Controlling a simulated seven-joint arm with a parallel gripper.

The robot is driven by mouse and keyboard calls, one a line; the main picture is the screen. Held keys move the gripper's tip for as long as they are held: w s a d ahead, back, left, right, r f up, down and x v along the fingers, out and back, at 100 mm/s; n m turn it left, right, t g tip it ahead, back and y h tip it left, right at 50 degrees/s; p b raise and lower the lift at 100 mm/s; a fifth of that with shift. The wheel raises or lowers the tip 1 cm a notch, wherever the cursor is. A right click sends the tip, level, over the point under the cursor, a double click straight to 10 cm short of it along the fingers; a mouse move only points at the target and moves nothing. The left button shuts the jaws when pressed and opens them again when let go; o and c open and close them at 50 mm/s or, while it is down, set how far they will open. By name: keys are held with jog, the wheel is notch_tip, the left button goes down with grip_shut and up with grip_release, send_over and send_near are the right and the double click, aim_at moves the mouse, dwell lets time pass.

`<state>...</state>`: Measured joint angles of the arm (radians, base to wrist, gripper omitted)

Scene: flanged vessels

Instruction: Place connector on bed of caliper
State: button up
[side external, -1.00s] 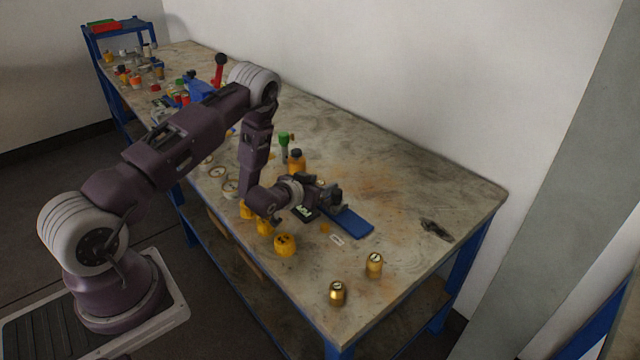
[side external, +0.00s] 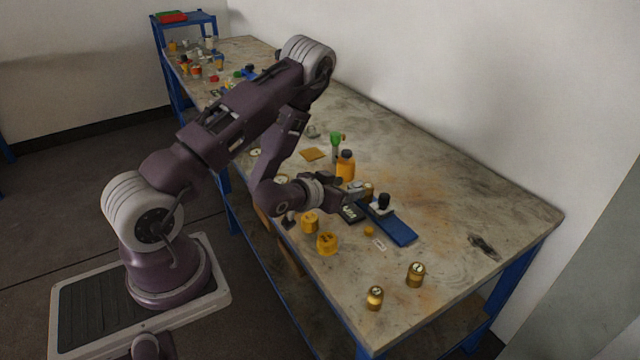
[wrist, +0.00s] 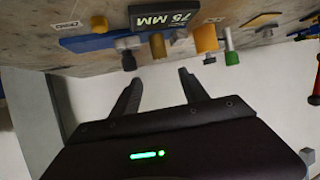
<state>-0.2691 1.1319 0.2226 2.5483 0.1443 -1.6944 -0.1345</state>
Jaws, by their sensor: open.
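My gripper (side external: 364,190) is open, with nothing between its fingers in the wrist view (wrist: 160,80). It is just behind and left of a long blue plate (side external: 400,230) on the bench. The blue plate, perhaps the caliper bed, also shows in the wrist view (wrist: 95,42). A black knob (side external: 384,202) stands at its near-gripper end, and it shows in the wrist view (wrist: 128,60). A tan cylinder (wrist: 158,45) stands beside the knob, in front of the fingers and apart from them. I cannot tell which part is the connector.
A dark block marked 75 MM (side external: 352,213) lies beside the blue plate. An orange bottle (side external: 346,166) and a green-topped piece (side external: 335,140) stand behind the gripper. Yellow pieces (side external: 327,243) and brass weights (side external: 416,274) stand along the front. The right-back bench is largely clear.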

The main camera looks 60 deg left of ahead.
notch_tip(320, 180, up, 7)
jog(key=w+d+g, duration=0.1)
jog(key=w+d, duration=0.1)
jog(key=s+d+r+m+g+h, duration=0.1)
jog(key=s+d+r, duration=0.3)
jog(key=r, duration=0.2)
jog(key=s+d+r+g+h, duration=0.1)
jog(key=s+d+r+g, duration=0.15)
jog(key=r, duration=0.35)
jog(key=s+d+r, duration=0.1)
jog(key=s+d, duration=0.1)
jog(key=s, duration=0.5)
jog(key=s+d+r+m+g+h, duration=0.1)
jog(key=s+d+r, duration=0.1)
jog(key=s, duration=0.5)
jog(key=s+d+r+m+g, duration=0.1)
jog(key=s+d+r, duration=0.1)
jog(key=s, duration=0.6)
jog(key=shift+d+h, duration=0.4)
jog(key=shift+d, duration=0.4)
